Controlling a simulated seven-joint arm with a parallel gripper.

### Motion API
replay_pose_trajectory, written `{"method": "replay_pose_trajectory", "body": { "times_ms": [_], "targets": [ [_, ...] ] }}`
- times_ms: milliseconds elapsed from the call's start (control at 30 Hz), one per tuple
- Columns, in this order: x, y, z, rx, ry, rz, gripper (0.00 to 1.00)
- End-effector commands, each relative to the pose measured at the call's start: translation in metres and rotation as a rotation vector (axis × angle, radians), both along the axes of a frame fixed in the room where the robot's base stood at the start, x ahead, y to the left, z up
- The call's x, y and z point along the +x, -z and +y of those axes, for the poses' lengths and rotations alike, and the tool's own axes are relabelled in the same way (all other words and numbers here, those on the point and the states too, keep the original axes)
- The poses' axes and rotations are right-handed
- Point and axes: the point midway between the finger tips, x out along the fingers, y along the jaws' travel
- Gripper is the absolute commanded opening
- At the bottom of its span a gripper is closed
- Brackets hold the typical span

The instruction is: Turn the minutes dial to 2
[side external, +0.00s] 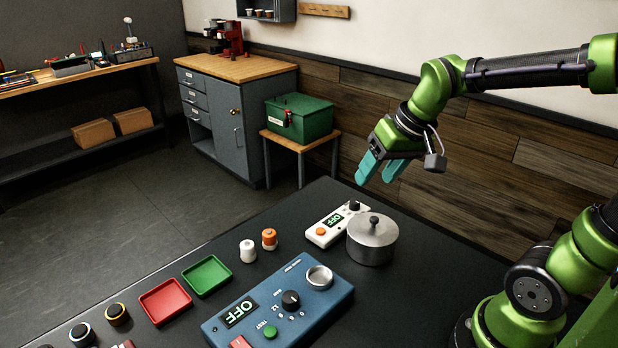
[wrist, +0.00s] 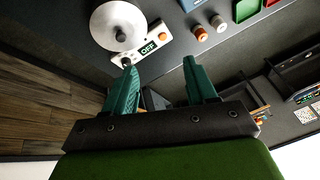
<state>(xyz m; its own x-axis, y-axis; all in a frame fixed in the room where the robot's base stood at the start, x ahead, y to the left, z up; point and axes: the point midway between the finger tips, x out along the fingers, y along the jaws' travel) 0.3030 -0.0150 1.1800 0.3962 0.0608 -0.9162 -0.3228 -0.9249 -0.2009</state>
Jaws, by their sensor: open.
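A white device (side external: 338,222) with an OFF display, an orange button and a black dial (side external: 354,206) stands on the black table beside a metal pot. A blue box (side external: 280,306) has another OFF display and a black knob (side external: 290,300); its scale is too small to read surely. I cannot tell which is the minutes dial. My gripper (side external: 380,172) is open and empty, in the air above the white device and apart from it. In the wrist view, my gripper (wrist: 158,65) has the white device (wrist: 172,24) beyond its teal fingers; the left fingertip is close to its dial.
The lidded metal pot (side external: 372,244) stands right against or very near the white device. White (side external: 248,252) and orange-topped (side external: 269,240) small pieces, a green tray (side external: 207,276) and a red tray (side external: 165,302) lie to the left. A green toolbox (side external: 300,118) stands behind on a stool.

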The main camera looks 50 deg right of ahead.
Motion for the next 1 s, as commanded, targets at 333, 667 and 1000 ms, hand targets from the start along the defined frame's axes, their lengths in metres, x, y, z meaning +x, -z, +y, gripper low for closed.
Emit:
{"method": "replay_pose_trajectory", "body": {
  "times_ms": [333, 667, 1000],
  "targets": [
    [0.1, 0.031, -0.089, -0.135, -0.375, 0.273, 0.56],
    [0.144, 0.029, -0.139, -0.209, -0.847, 0.347, 0.56],
    [0.139, 0.044, -0.137, -0.211, -0.961, 0.354, 0.56]
  ]
}}
